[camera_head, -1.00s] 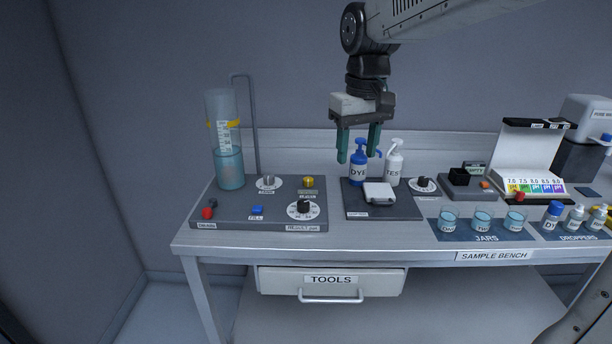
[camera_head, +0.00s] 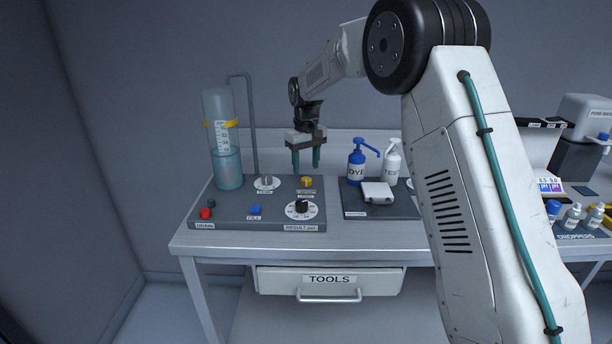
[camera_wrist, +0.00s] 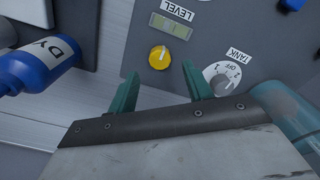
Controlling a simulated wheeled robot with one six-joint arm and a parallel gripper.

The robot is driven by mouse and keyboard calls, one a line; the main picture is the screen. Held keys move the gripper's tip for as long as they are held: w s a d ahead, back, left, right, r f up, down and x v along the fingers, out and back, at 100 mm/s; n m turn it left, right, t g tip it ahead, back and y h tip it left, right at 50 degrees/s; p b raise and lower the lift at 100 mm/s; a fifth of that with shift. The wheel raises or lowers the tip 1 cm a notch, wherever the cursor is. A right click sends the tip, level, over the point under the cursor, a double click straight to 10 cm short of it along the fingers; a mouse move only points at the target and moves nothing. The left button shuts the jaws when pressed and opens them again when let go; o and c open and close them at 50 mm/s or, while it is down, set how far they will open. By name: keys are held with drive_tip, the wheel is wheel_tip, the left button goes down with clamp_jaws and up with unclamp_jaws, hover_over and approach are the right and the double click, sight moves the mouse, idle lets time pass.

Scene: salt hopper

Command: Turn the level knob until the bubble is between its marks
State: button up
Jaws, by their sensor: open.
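The yellow level knob (camera_head: 306,181) sits at the back right of the grey control panel (camera_head: 240,214). In the wrist view, the knob (camera_wrist: 159,57) is round and yellow, with a bubble vial (camera_wrist: 171,26) and a LEVEL label (camera_wrist: 179,10) beside it. The vial is too small for me to tell where the bubble lies between the marks. My gripper (camera_head: 306,166) is open and empty, pointing down over the knob. In the wrist view, its green fingertips (camera_wrist: 160,71) are spread to either side of the knob, apparently without touching it.
The TANK dial (camera_wrist: 222,77) is close beside one finger. The blue DYE bottle (camera_head: 356,163) and white TEST bottle (camera_head: 392,160) stand to the right. A clear water cylinder (camera_head: 226,140) stands at the panel's left.

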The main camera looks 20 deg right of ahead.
sight(306, 179)
drive_tip(key=shift+f, duration=2.1)
drive_tip(key=c, duration=1)
drive_tip(key=shift+o, duration=0.2)
drive_tip(key=shift+m, duration=1.3)
drive_tip(key=o, duration=1)
drive_tip(key=shift+c, duration=0.2)
wheel_tip(306, 179, up, 8)
drive_tip(key=shift+f, duration=0.1)
